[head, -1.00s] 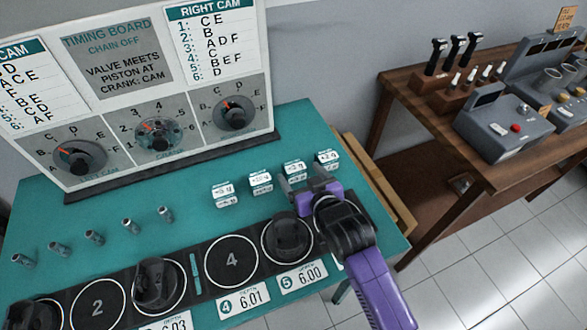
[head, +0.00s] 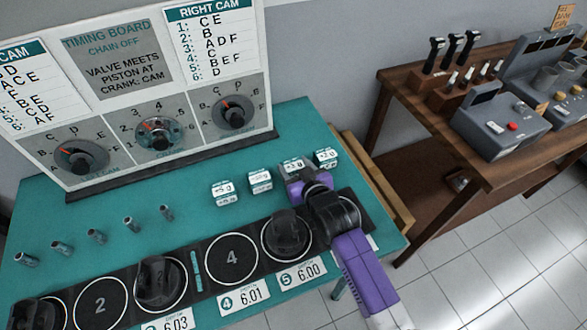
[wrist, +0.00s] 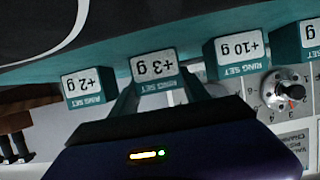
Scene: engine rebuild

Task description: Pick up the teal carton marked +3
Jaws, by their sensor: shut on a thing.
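The teal carton marked +3 g (head: 293,165) has a white label and is third from the left in the row of small cartons on the teal table. In the wrist view the +3 g carton (wrist: 154,66) appears upside down, between my two fingers. My purple gripper (head: 296,181) is shut on it, with the fingers (wrist: 158,92) on either side. The gripper hides the carton's lower part in the head view. I cannot tell whether it is clear of the table.
The +2 g carton (head: 326,158) stands close on the right, the +10 g carton (head: 260,181) on the left, and another carton (head: 224,192) farther left. The black piston strip (head: 197,275) lies in front. The timing board (head: 160,90) stands behind.

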